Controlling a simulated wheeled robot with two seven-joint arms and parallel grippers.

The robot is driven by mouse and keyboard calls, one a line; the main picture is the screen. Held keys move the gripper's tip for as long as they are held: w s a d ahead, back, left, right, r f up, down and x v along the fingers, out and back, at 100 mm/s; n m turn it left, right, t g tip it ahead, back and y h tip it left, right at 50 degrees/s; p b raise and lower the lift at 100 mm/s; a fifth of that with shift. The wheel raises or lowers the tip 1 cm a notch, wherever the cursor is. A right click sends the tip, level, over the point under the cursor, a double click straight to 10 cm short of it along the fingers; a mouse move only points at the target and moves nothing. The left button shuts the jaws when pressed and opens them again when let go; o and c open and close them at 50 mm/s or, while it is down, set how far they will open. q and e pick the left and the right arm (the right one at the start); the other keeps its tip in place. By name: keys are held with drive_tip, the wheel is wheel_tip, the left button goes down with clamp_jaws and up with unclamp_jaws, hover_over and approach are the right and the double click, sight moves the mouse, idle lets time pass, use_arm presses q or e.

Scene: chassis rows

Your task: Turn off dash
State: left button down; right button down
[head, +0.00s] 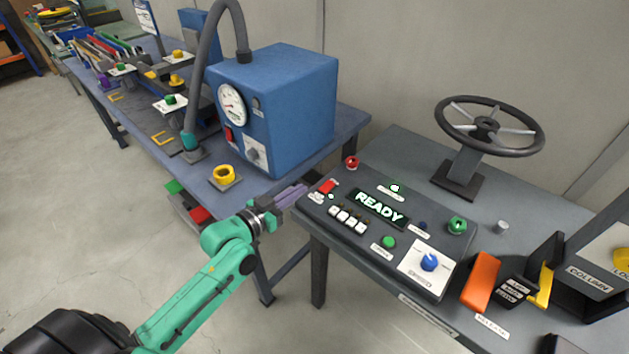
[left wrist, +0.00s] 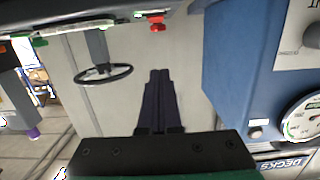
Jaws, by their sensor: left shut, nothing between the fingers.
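The dash panel (head: 345,232) is a dark sloped console with a lit green READY display (head: 380,207). A red rocker switch (head: 328,186) sits at its left end, with a small lit green spot beside it. A red mushroom button (head: 351,162) stands at the back left corner and also shows in the left wrist view (left wrist: 156,22). The panel also carries several white keys (head: 347,219), a green button (head: 389,242) and a blue knob (head: 429,262). My left gripper (head: 303,189) is shut and empty, just left of the rocker switch; whether it touches the panel is unclear.
A blue box with a gauge (head: 275,105) stands on the left bench, close behind my left gripper. A steering wheel (head: 489,127) rises behind the panel. An orange lever (head: 481,282) and a yellow handle (head: 541,287) stand to its right. A yellow ring button (head: 223,174) is left.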

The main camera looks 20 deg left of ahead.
use_arm(q)
drive_tip(key=p, duration=0.1)
hover_over(324, 189)
drive_tip(key=s, duration=0.1)
drive_tip(key=shift+a+f, duration=0.3)
drive_tip(key=shift+f, duration=0.25)
drive_tip(key=f, duration=0.2)
drive_tip(key=w+f, duration=0.1)
drive_tip(key=shift+d+f, duration=0.2)
drive_tip(key=shift+f, duration=0.45)
use_arm(e)
drive_tip(key=shift+d+r, duration=0.1)
drive_tip(key=shift+r, duration=0.15)
drive_tip(key=shift+r, duration=0.1)
